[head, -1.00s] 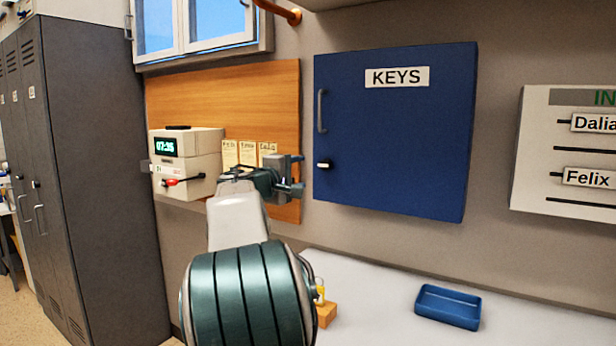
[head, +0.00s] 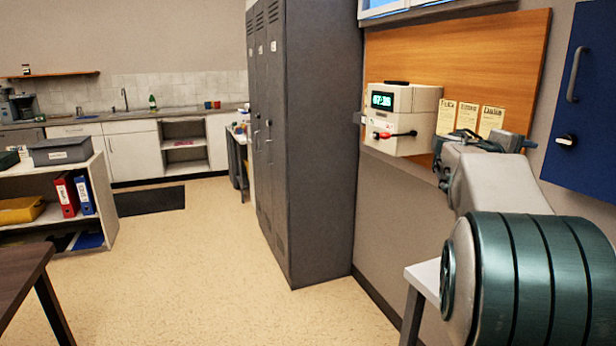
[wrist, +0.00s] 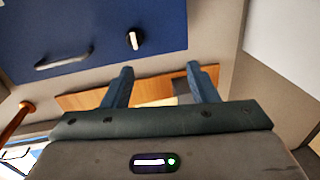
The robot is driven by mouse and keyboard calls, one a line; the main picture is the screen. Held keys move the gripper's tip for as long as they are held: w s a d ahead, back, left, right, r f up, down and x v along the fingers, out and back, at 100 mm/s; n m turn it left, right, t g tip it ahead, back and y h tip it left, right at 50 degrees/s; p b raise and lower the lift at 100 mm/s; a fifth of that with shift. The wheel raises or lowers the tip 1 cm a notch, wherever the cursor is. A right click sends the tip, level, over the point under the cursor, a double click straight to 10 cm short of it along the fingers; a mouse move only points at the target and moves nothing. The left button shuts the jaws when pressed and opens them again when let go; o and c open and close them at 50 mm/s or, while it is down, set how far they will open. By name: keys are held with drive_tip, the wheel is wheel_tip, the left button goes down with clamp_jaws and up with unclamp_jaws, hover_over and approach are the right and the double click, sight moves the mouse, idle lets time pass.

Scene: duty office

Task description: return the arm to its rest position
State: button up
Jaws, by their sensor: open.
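My gripper (wrist: 162,88) shows in the wrist view with its two blue fingers apart and nothing between them. In the head view my arm reaches up from the lower right, and my gripper (head: 508,143) is partly hidden behind my own wrist. It is in front of the wall, between the time clock (head: 400,118) and the blue key cabinet (head: 588,120). Time cards (head: 467,116) hang on the wooden board just behind it. I cannot tell the gap between gripper and board. The cabinet door (wrist: 100,30) also shows in the wrist view and looks closed.
A tall grey locker (head: 318,140) stands left of the clock. A white table edge (head: 425,278) is at the lower right, under my arm. Open floor (head: 215,265) lies in the middle. A shelf with binders (head: 60,205) and a dark table (head: 28,275) are at the left.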

drive_tip(key=s+a+f+m+y+p, duration=0.1)
drive_tip(key=s+a+f+y+p, duration=0.2)
drive_tip(key=s+a+f+y, duration=0.2)
drive_tip(key=s+a+f+m+g+y+p, duration=0.1)
drive_tip(key=s+a+f+y+p, duration=0.2)
drive_tip(key=s+a, duration=0.8)
drive_tip(key=s+a+f+m+g+y+p, duration=0.1)
drive_tip(key=s+a+f+y+p, duration=0.3)
drive_tip(key=a, duration=1.5)
drive_tip(key=s+f+y, duration=0.3)
drive_tip(key=s+f, duration=0.1)
drive_tip(key=f, duration=0.2)
drive_tip(key=shift+s+f+y, duration=0.3)
drive_tip(key=shift+f, duration=0.05)
